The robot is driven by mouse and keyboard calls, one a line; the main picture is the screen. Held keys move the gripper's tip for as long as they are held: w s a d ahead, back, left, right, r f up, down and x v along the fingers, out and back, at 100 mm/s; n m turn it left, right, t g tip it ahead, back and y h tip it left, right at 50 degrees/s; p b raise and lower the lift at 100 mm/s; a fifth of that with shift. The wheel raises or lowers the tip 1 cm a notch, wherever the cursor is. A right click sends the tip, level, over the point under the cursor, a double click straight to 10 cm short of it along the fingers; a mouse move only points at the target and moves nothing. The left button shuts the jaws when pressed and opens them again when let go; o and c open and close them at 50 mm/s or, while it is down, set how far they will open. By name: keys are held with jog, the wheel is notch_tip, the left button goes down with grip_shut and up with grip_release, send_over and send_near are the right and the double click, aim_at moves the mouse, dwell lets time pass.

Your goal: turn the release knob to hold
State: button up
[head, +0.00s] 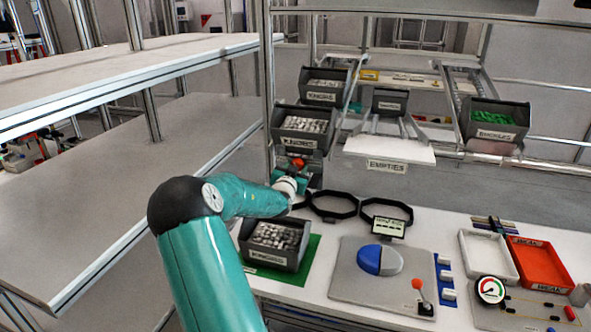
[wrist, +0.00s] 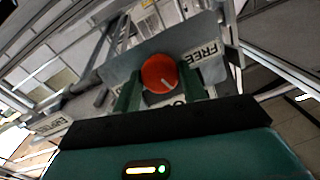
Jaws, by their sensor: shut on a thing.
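The release knob (wrist: 158,72) is round and red with a white pointer line, on a grey plate (wrist: 120,70) in the wrist view. The pointer runs from the middle toward the lower right of the picture. A FREE label (wrist: 208,54) is on the plate to the right of the knob. Another label below the knob is mostly hidden by my gripper. My gripper (wrist: 160,88) has its two green fingers on either side of the knob, shut on it. In the head view the red knob (head: 298,162) shows small, just beyond my gripper (head: 295,180) at the rack post.
Labelled bins (head: 304,126) sit on the rack near my gripper. A grey bin (head: 275,243) stands on a green mat below my forearm. Black rings (head: 333,206), a grey board (head: 382,284) with a blue-white dome, and white and red trays (head: 540,262) lie on the table.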

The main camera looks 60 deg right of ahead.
jog(key=shift+s+d+f+m+t+h, duration=0.15)
jog(key=shift+m+t, duration=0.4)
jog(key=shift+m, duration=1.25)
jog(key=shift+w+a+r+m+t+h, duration=0.1)
jog(key=shift+m+t, duration=0.4)
jog(key=shift+m, duration=1.3)
jog(key=shift+s+d+f+m+t+h, duration=0.15)
jog(key=shift+m+t, duration=0.4)
jog(key=shift+m, duration=1.25)
jog(key=shift+w+a+r, duration=0.1)
jog(key=shift+a, duration=0.05)
jog(key=o, duration=1)
jog(key=shift+c, duration=0.2)
jog(key=v, duration=1.3)
jog(key=shift+a, duration=0.35)
